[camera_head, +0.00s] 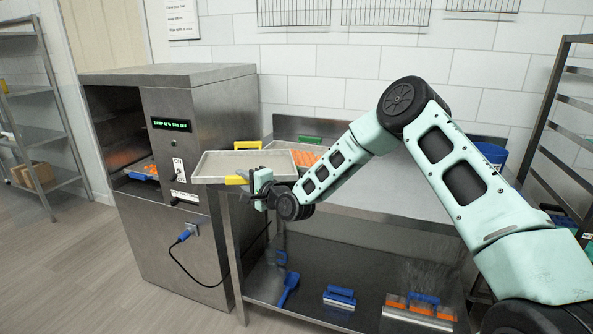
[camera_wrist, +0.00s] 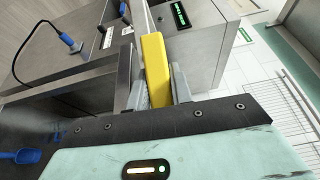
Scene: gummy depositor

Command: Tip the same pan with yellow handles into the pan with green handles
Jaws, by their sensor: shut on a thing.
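The pan with yellow handles (camera_head: 222,167) is held up in front of the machine, at the left end of the table. Its visible inside is bare grey, and it looks roughly level. My gripper (camera_head: 249,180) is shut on its near yellow handle, which fills the space between the fingers (camera_wrist: 157,85) in the wrist view (camera_wrist: 155,68). The far yellow handle shows behind the pan. The pan with green handles (camera_head: 310,140) is on the table behind my wrist, with orange pieces (camera_head: 304,158) inside. Its left side and near part are hidden by the held pan and my arm.
A steel machine (camera_head: 200,110) with a lit green display stands left of the table, with a blue tray of orange pieces (camera_head: 143,170) in its opening. The steel table (camera_head: 390,190) is clear to the right. Tools lie on its lower shelf (camera_head: 315,275). A rack (camera_head: 560,120) stands at right.

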